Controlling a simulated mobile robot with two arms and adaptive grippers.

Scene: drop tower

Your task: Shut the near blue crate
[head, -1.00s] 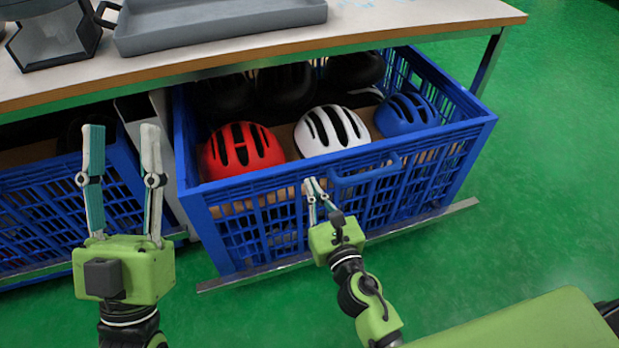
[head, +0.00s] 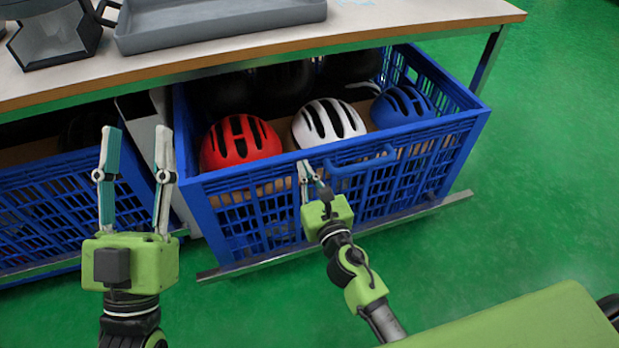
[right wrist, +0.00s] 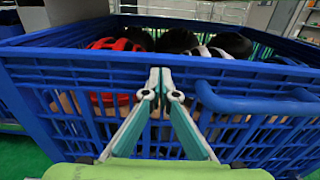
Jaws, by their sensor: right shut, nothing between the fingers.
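The near blue crate (head: 262,184) is pulled partly out from under the table on a metal rail. It holds a red helmet (head: 241,141), a white helmet (head: 328,122), a blue helmet (head: 402,106) and dark ones behind. My right gripper (head: 304,168) is shut and empty, its tips at the crate's front wall just left of the blue handle (head: 361,166). In the right wrist view the shut fingertips (right wrist: 160,82) are against or just before the front wall, below the rim (right wrist: 100,60). My left gripper (head: 138,135) is open and empty, left of the crate.
A table (head: 400,22) with a grey tray (head: 215,20) stands over the crate. Another blue crate (head: 60,205) sits under it at the left. The metal rail (head: 330,238) runs below the crate's front. Green floor (head: 540,170) is clear at the right.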

